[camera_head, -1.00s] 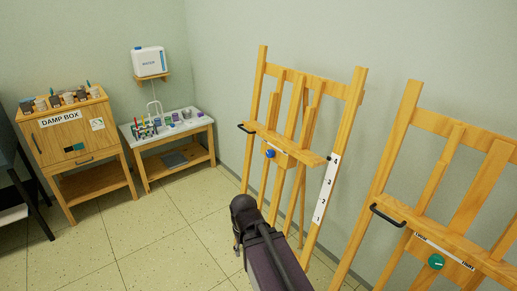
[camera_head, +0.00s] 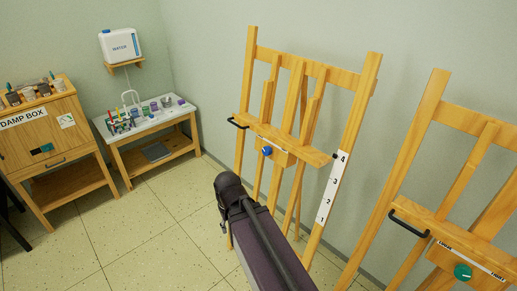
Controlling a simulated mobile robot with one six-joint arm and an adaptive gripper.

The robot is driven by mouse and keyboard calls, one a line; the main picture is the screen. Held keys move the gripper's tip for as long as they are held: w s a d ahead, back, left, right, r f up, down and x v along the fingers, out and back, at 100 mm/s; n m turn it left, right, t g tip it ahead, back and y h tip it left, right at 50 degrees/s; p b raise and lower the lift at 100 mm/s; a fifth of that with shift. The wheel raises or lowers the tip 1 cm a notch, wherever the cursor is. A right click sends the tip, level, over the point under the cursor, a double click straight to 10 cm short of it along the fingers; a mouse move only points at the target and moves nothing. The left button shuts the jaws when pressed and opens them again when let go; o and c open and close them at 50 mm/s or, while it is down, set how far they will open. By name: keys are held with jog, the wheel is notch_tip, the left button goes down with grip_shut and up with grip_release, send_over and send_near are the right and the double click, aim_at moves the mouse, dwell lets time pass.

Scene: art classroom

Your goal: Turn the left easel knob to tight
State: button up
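The left easel (camera_head: 322,160) is wooden and stands against the wall right of centre. Its blue knob (camera_head: 267,151) sits on the front of its tray, under a small white label too small to read. A black handle (camera_head: 237,123) sticks out at the tray's left end, and a white strip numbered 1 to 4 (camera_head: 331,187) runs down its right leg. My dark arm rises from the bottom edge, in front of and below the left easel, apart from the knob. My gripper's fingers do not show.
A second easel (camera_head: 440,210) with a green knob (camera_head: 463,271) and a black handle (camera_head: 408,220) stands at the right. A sink table (camera_head: 155,125), a water tank (camera_head: 120,45) and a damp box (camera_head: 45,140) are at the left. Tiled floor (camera_head: 140,230) before them is clear.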

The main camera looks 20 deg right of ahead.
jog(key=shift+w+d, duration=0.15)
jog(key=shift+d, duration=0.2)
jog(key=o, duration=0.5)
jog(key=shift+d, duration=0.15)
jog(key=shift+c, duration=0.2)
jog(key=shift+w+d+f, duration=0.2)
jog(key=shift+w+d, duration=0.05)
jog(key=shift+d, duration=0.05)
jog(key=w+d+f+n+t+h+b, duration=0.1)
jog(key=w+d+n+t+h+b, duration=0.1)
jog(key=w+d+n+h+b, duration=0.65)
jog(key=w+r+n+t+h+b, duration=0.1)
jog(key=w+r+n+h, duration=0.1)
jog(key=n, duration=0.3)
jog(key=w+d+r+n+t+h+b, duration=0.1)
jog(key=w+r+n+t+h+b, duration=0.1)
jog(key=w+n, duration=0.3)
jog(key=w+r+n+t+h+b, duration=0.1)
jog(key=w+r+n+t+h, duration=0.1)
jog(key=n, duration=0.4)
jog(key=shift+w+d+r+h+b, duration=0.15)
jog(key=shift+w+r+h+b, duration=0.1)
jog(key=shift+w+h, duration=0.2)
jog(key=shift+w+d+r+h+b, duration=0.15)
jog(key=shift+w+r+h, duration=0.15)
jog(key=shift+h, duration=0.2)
